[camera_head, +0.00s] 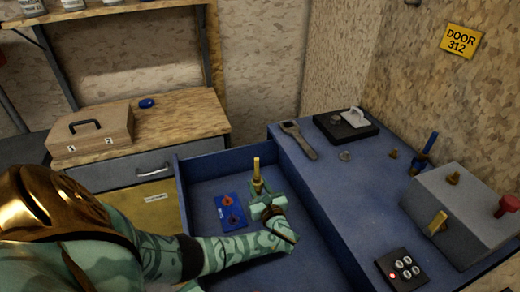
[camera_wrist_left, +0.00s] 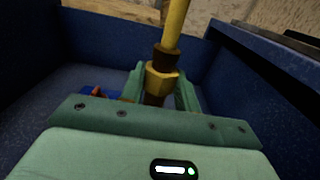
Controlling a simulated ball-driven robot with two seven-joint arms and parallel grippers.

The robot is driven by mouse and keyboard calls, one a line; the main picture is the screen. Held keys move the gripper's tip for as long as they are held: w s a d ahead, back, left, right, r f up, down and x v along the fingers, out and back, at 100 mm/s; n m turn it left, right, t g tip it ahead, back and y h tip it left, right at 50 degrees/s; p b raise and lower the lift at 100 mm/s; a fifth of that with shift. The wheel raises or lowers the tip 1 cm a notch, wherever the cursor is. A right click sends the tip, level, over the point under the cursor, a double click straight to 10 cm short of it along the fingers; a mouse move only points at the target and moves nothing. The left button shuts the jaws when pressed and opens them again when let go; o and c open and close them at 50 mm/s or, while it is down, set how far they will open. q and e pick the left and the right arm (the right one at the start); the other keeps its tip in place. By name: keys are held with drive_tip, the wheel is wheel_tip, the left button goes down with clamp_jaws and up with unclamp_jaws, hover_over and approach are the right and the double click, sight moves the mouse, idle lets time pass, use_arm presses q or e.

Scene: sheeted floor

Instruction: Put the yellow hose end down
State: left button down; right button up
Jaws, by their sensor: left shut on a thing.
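The yellow hose end (camera_head: 256,167) stands upright in my left gripper (camera_head: 262,193), over the blue tray (camera_head: 200,163). In the left wrist view the yellow hose end (camera_wrist_left: 174,24) rises from a dark collar and a brass hex fitting. The green fingers of my left gripper (camera_wrist_left: 161,88) are shut around that fitting. The lower end of the fitting is hidden behind the gripper body, and I cannot tell whether it touches the tray floor. My right gripper is not in view.
A small blue block with reddish round parts (camera_head: 231,211) lies in the tray, left of the gripper. A raised blue worktop (camera_head: 330,190) to the right holds a wrench (camera_head: 299,140), a grey box (camera_head: 462,208) and a button panel (camera_head: 402,268). A toolbox (camera_head: 92,130) stands back left.

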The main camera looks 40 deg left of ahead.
sight(259, 193)
use_arm(q)
wheel_tip(259, 193, down, 3)
drive_tip(key=shift+w+f+b, duration=0.1)
drive_tip(key=shift+f+b, duration=0.1)
drive_tip(key=shift+b, duration=0.45)
drive_tip(key=shift+r, duration=0.1)
drive_tip(key=shift+f+b, duration=0.4)
drive_tip(key=shift+f, duration=0.25)
drive_tip(key=c, duration=1)
unclamp_jaws()
drive_tip(key=shift+r, duration=0.1)
